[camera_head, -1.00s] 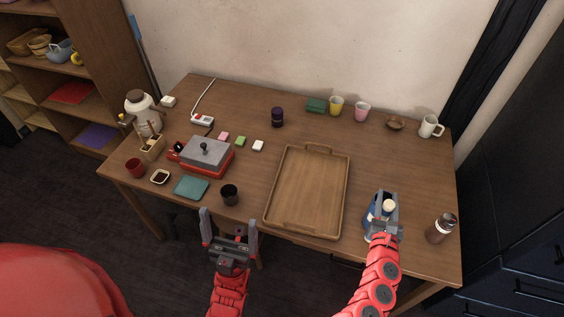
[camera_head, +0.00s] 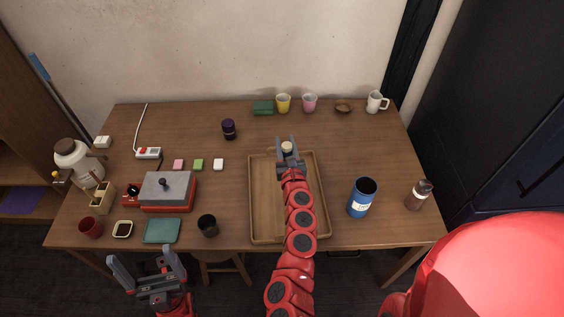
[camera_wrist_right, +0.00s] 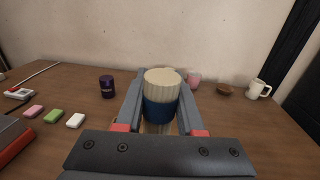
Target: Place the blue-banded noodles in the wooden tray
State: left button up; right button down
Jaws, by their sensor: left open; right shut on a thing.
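The blue-banded noodles (camera_wrist_right: 160,103) are a pale upright bundle with a dark blue band, clear in the right wrist view. In the head view only their pale top (camera_head: 287,147) shows. My right gripper (camera_head: 288,142) is shut on them, over the far end of the wooden tray (camera_head: 259,205). The noodles' lower end is hidden, so I cannot tell whether it touches the tray. My arm covers the tray's middle. My left gripper (camera_head: 141,260) is open and empty by the table's front edge.
A blue canister (camera_head: 361,198) and a brown bottle (camera_head: 419,195) stand right of the tray. A black cup (camera_head: 208,225) stands to its left. A purple jar (camera_head: 229,129), cups and a mug (camera_head: 376,102) stand towards the back.

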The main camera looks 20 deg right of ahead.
notch_tip(320, 180, down, 5)
jog(key=shift+f+b, duration=0.2)
jog(key=shift+b, duration=1.05)
jog(key=shift+f, duration=0.1)
jog(key=shift+f+b, duration=0.15)
jog(key=shift+b, duration=0.15)
jog(key=c, duration=0.5)
grip_release()
